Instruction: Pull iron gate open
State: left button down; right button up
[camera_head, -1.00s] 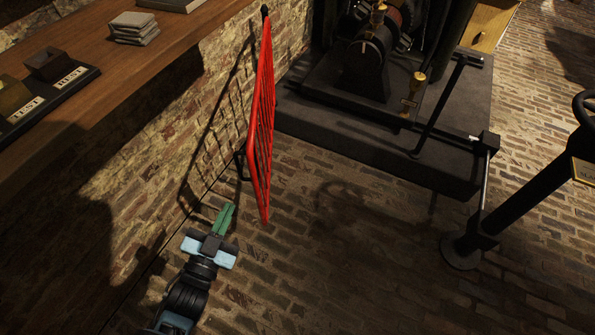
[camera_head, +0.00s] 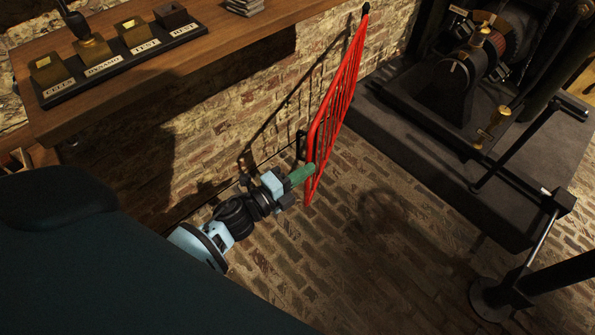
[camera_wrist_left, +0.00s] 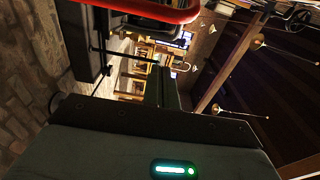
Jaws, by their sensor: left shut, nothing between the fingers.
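The red iron gate (camera_head: 338,100) stands upright beside the brick wall in the head view, seen at a steep slant. Its far end is by a dark post at the wall. My left gripper (camera_head: 312,168) is shut and empty, its green fingers pointing right. The fingertips overlap the gate's near edge, low down; I cannot tell whether they touch it. My right gripper is not in view.
A dark machine plinth (camera_head: 440,140) stands right of the gate. A black post base (camera_head: 490,298) is at lower right. Brick floor (camera_head: 370,240) between is clear.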

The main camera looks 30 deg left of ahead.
aim_at(310, 152)
pick_arm(q)
jog(key=w, duration=0.3)
jog(key=w+a+b, duration=0.1)
jog(key=w, duration=0.2)
jog(key=shift+a, duration=0.2)
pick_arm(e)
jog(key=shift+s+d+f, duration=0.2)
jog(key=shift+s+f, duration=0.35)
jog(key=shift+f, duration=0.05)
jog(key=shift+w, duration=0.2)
